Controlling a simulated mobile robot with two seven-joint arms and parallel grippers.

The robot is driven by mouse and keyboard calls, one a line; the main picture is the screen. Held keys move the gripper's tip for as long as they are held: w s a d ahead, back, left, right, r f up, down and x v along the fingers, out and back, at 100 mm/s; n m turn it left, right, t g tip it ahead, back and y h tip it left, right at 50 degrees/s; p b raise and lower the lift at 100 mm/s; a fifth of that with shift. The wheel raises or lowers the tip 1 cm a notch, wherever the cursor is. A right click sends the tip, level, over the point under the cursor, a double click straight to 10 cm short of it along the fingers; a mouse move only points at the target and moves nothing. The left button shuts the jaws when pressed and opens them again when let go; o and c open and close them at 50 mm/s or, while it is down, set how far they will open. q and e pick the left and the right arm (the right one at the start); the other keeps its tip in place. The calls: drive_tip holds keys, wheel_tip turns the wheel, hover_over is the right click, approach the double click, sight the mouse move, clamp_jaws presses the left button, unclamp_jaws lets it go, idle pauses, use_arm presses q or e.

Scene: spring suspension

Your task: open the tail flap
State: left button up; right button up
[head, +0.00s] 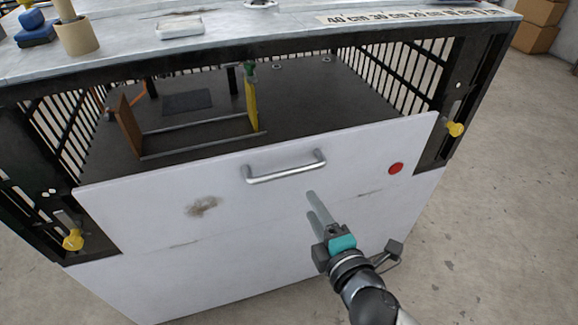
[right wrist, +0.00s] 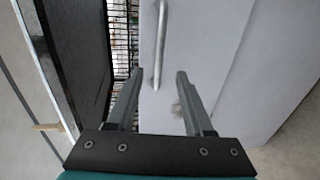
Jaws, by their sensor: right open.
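The tail flap (head: 260,205) is a pale grey-white panel across the front of a black-framed cage, standing upright below an open gap. A silver bar handle (head: 287,173) is fixed near its top edge; it also shows in the right wrist view (right wrist: 159,45). My right gripper (head: 310,204) is in front of the flap, below and slightly right of the handle. In the right wrist view its two fingers (right wrist: 160,74) are apart with nothing between them, and the handle shows beyond their tips. I see no contact with the handle. My left gripper is out of view.
Yellow knobs (head: 73,240) (head: 455,129) sit on the side posts. A red dot (head: 396,168) marks the flap's right. A small rack (head: 200,137) stands inside.

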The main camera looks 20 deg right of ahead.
sight(293, 174)
drive_tip(key=b+x, duration=0.1)
drive_tip(key=x, duration=1.2)
drive_tip(key=shift+b, duration=0.4)
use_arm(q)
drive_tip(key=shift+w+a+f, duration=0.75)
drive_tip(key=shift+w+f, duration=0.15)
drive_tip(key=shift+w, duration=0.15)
use_arm(e)
drive_tip(key=shift+w+f, duration=0.1)
drive_tip(key=shift+w, duration=0.55)
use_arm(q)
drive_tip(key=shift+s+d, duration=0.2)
use_arm(e)
clamp_jaws()
